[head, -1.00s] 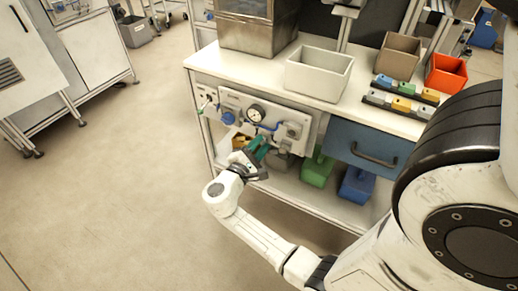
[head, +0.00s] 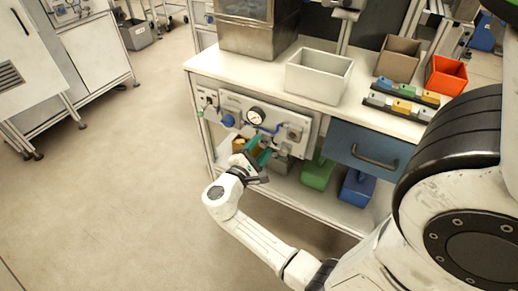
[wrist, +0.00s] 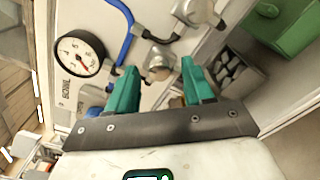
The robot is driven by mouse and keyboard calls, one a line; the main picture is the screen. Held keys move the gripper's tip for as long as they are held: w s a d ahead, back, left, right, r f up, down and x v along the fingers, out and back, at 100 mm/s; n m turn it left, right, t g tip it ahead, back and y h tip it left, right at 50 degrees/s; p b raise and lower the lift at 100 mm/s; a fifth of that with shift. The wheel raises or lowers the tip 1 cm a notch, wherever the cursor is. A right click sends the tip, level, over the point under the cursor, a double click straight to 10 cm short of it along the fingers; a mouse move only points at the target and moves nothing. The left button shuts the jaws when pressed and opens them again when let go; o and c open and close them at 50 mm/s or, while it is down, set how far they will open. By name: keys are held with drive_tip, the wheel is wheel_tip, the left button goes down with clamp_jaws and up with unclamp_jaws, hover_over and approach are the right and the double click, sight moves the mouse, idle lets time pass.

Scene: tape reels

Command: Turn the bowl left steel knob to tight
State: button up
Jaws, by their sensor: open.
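The steel knob (wrist: 160,62) is a short round metal piece on the pale panel (head: 238,103) of the bench front. In the wrist view it shows just beyond and between the two teal fingertips of my gripper (wrist: 157,68). The fingers are apart, one on each side in the picture, and hold nothing. I cannot tell how far the tips are from the knob. In the head view my gripper (head: 258,151) is low in front of the panel and hides part of it.
A pressure gauge (wrist: 79,53) and a blue hose (wrist: 126,25) sit left of the knob. A grey fitting (wrist: 192,11) with a dark hose is above it. Green (head: 317,171) and blue (head: 357,187) bins stand on the lower shelf. The floor at left is clear.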

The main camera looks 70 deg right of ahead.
drive_tip(key=v, duration=1)
drive_tip(key=shift+a, duration=0.35)
drive_tip(key=shift+w, duration=0.15)
drive_tip(key=s+a+f+m+t+y+p, duration=0.25)
drive_tip(key=s+a+m+y+p, duration=0.2)
drive_tip(key=s+y, duration=0.35)
drive_tip(key=s+a+r+t+y+p, duration=0.1)
drive_tip(key=a+r+t+y+p, duration=0.1)
drive_tip(key=a+y, duration=0.7)
drive_tip(key=a+m+p, duration=0.1)
drive_tip(key=a, duration=0.2)
drive_tip(key=shift+a+r+p, duration=0.25)
drive_tip(key=shift+a+p, duration=0.05)
drive_tip(key=shift+t, duration=0.25)
idle(0.5)
